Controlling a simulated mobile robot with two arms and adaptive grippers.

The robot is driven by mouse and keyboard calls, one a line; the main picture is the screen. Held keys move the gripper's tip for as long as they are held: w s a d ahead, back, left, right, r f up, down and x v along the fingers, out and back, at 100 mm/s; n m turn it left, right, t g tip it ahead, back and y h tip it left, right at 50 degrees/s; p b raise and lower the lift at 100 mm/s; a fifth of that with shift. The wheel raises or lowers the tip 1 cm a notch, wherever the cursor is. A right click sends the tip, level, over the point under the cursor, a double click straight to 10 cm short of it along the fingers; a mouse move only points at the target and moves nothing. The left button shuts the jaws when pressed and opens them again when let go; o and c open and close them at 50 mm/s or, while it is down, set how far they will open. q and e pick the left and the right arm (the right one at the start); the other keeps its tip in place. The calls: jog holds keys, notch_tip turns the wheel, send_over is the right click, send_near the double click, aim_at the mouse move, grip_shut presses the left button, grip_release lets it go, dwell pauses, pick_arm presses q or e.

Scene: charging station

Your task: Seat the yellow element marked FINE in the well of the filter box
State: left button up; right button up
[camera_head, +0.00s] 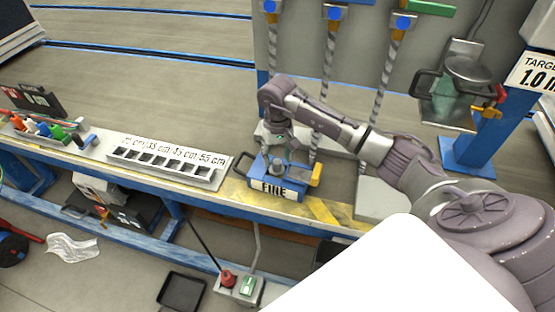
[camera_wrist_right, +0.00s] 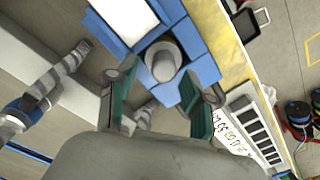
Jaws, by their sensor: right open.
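The blue filter box (camera_head: 290,174) sits on the bench's front edge, with a white FINE label (camera_head: 274,189) on its front face. My right gripper (camera_head: 278,148) is over the box, pointing down. In the wrist view its green-padded fingers (camera_wrist_right: 163,88) are apart, with the knob near the gap; contact cannot be told. I cannot make out a yellow element marked FINE. My left gripper is not in view.
A slotted grey rack (camera_head: 165,160) with cm labels lies to the left on the bench. Twisted rods (camera_head: 328,75) hang behind my right arm. A black tray (camera_head: 181,290) lies on the floor.

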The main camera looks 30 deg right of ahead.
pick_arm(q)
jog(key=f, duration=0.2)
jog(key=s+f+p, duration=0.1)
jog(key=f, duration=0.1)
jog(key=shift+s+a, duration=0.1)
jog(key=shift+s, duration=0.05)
pick_arm(e)
notch_tip(320, 180, up, 10)
jog(key=shift+f, duration=0.1)
